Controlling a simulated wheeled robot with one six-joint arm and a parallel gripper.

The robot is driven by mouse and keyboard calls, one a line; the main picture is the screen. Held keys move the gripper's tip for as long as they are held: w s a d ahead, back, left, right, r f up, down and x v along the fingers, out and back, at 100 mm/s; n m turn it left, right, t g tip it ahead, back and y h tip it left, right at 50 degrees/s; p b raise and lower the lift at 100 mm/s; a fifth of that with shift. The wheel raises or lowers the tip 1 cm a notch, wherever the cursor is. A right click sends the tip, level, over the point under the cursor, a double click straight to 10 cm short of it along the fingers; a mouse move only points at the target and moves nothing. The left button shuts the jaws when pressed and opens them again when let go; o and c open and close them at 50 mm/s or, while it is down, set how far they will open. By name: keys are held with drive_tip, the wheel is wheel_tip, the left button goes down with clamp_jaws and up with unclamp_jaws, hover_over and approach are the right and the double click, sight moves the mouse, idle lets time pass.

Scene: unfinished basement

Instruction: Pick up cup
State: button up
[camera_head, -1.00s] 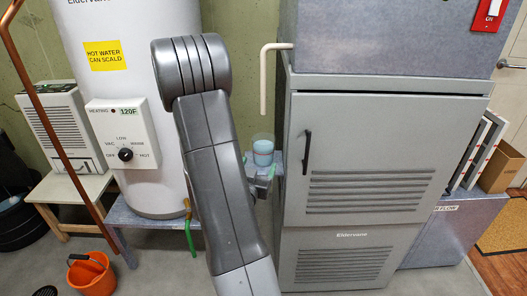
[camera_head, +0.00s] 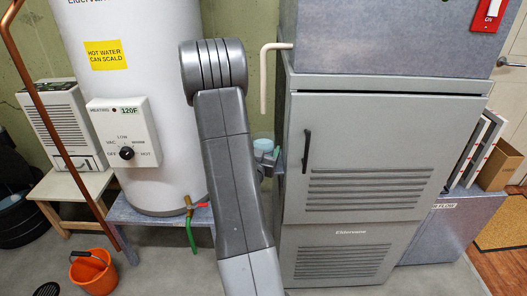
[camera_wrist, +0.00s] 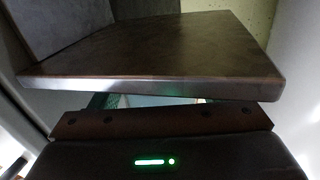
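A small light-blue cup (camera_head: 263,145) with a pale, see-through upper part is in the gap between the white water heater and the grey cabinet in the head view. My gripper (camera_head: 268,160) is right in front of it and hides its lower part. My arm covers its left side. In the wrist view, a sliver of pale blue (camera_wrist: 150,100) shows between a dark slab and my gripper's body, possibly the cup. I cannot tell whether the fingers are open or shut, or whether they touch the cup.
The grey cabinet (camera_head: 365,150) stands close to the right of my gripper, and the water heater (camera_head: 135,60) to the left. A cream pipe (camera_head: 264,80) hangs above the cup. A dark slab (camera_wrist: 150,55) fills much of the wrist view. An orange bucket (camera_head: 93,272) stands at left.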

drive_tip(key=c, duration=0.7)
drive_tip(key=shift+r, duration=0.1)
